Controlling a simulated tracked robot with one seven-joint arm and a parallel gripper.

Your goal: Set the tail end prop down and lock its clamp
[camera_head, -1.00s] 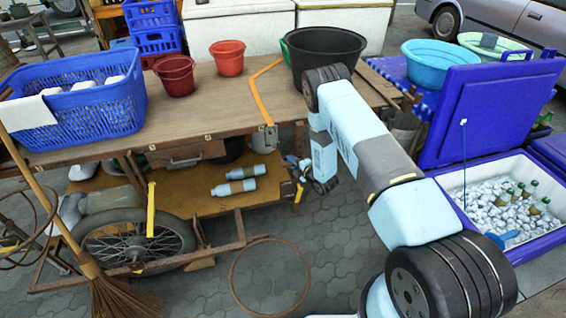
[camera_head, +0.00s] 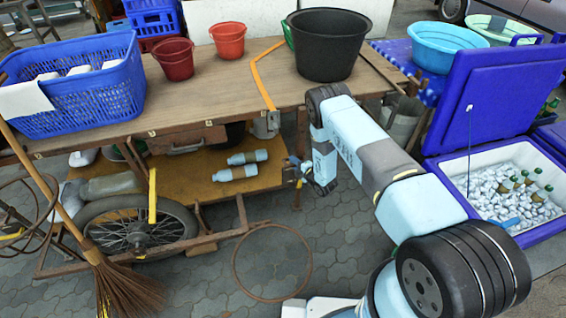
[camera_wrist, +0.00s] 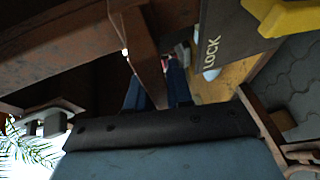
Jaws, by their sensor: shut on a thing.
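My gripper (camera_head: 297,168) is at the right end of the cart, below the tabletop, beside the end post. In the wrist view, its two blue fingers (camera_wrist: 157,84) are shut around a narrow brown bar (camera_wrist: 147,58), which I take to be the tail end prop. The bar's foot and its contact with the ground are hidden. Right of the bar, a dark plate (camera_wrist: 218,38) carries the word LOCK. A yellow handle (camera_wrist: 288,16), apparently the clamp's, is beside that plate, clear of my fingers. The clamp's state cannot be told.
The wooden cart top (camera_head: 205,100) carries a black tub (camera_head: 326,48), red pots and a blue basket (camera_head: 75,100). Bottles lie on the lower shelf (camera_head: 205,195). A blue cooler (camera_head: 455,200) stands right of my arm. A hoop (camera_head: 234,262) lies on the paving.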

